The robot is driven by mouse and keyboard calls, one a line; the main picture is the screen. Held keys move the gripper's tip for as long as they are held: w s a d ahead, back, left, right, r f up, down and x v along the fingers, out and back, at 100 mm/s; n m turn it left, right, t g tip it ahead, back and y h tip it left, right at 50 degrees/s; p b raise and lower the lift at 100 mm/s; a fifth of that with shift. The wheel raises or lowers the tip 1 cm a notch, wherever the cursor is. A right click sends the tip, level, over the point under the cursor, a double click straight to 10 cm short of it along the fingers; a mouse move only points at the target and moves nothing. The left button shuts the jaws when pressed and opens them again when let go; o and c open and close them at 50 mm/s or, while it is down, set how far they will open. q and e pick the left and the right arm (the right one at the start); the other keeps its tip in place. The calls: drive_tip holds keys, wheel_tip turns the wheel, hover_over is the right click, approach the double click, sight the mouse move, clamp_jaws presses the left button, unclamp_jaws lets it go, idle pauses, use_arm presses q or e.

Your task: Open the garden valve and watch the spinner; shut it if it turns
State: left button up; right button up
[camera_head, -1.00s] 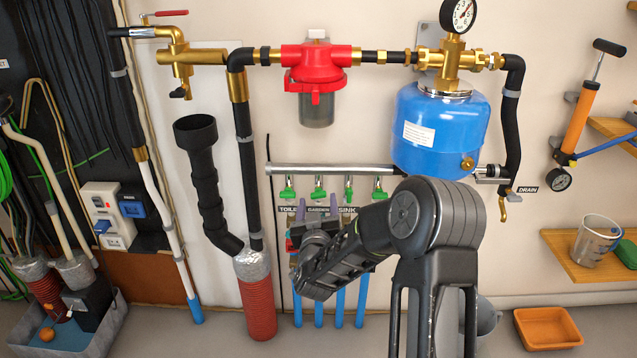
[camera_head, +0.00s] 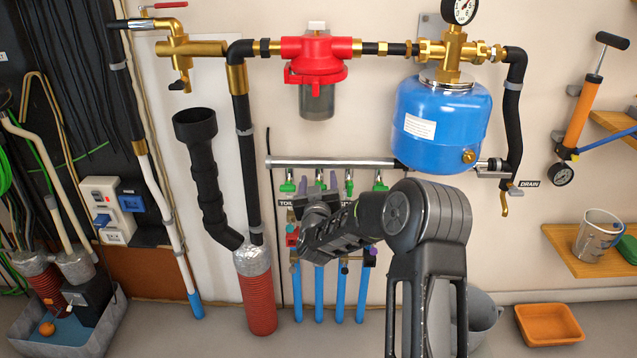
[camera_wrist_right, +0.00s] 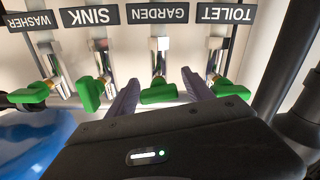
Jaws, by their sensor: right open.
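A row of green-handled valves hangs under the grey horizontal pipe (camera_head: 330,163). The wrist view is upside down and shows labels WASHER, SINK, GARDEN (camera_wrist_right: 158,13) and TOILET. The garden valve's green handle (camera_wrist_right: 158,93) lies between the fingers of my open right gripper (camera_wrist_right: 161,92); contact cannot be told. In the head view my right gripper (camera_head: 318,182) reaches up to this valve, a finger on each side. My right arm hides the middle of the lines below, and I cannot make out the garden spinner. My left gripper is out of view.
The neighbouring toilet handle (camera_wrist_right: 222,88) and sink handle (camera_wrist_right: 90,92) are close outside the fingers. A blue tank (camera_head: 440,125) hangs at right above my arm. A red filter (camera_head: 315,60) is above, and a black pipe (camera_head: 203,165) stands at left.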

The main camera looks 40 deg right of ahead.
drive_tip(key=shift+c, duration=0.6)
clamp_jaws()
drive_tip(key=m+b, duration=0.1)
drive_tip(key=b, duration=0.1)
drive_tip(key=shift+f+m+b, duration=0.2)
drive_tip(key=shift+m+b, duration=0.1)
drive_tip(key=shift+m, duration=0.1)
drive_tip(key=shift+r+m, duration=0.1)
drive_tip(key=shift+m, duration=0.2)
drive_tip(key=shift+r, duration=0.1)
